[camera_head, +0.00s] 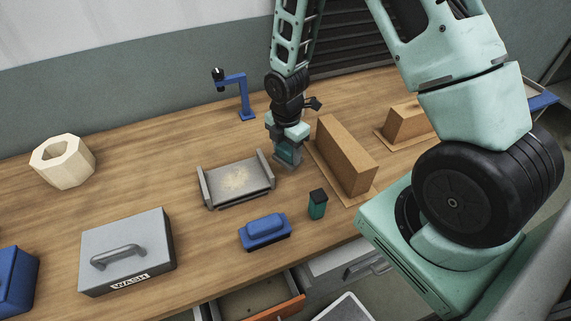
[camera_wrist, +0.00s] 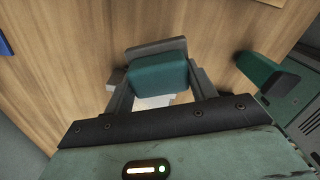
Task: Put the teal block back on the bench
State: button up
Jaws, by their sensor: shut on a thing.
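My gripper (camera_head: 288,160) is low over the wooden bench (camera_head: 130,190), between a grey metal tray and a tall brown block. It is shut on the teal block (camera_wrist: 160,82), which shows between the fingers in the wrist view. In the head view the fingers partly hide the block (camera_head: 290,152). I cannot tell whether its underside touches the bench. A separate small teal container with a dark top (camera_head: 318,204) stands upright nearer the front edge.
The grey tray (camera_head: 205,188) is just left of my gripper and the brown block (camera_head: 345,155) just right. A blue block (camera_head: 265,230), a grey lidded "WASH" box (camera_head: 130,252) and a blue stand (camera_head: 243,95) are also on the bench. An orange-fronted drawer (camera_head: 275,308) is open below.

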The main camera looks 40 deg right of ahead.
aim_at(287, 163)
jog(key=shift+f+p, duration=0.55)
jog(key=shift+f, duration=2.15)
jog(key=shift+f, duration=0.2)
jog(key=o, duration=1)
jog(key=shift+c, duration=0.2)
jog(key=shift+r, duration=0.1)
